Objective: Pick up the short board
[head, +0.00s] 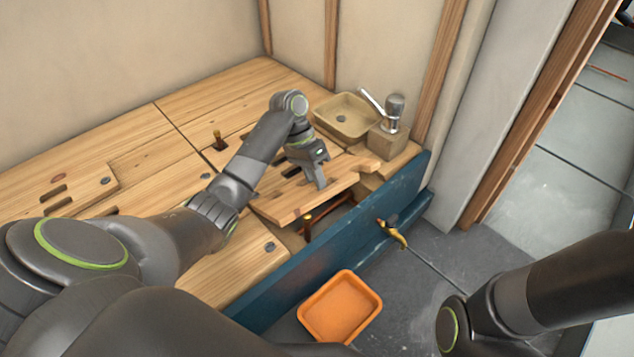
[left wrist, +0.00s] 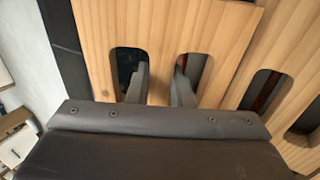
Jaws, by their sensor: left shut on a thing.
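The short board (head: 283,208) is a pale wooden plank with slots, at the right front of the wooden deck. My left gripper (head: 319,181) is over it, fingers pointing down. In the left wrist view the two fingers (left wrist: 160,88) go into two neighbouring slots and are shut on the strip of the short board (left wrist: 160,60) between them. The board sits askew over an opening in the deck and looks raised at its front edge; its far side is partly hidden by my arm. My right gripper is out of view.
A copper pipe (head: 308,226) shows in the opening below the board. A blue front panel (head: 300,280) has a brass tap (head: 392,234). An orange tray (head: 340,306) lies on the grey floor.

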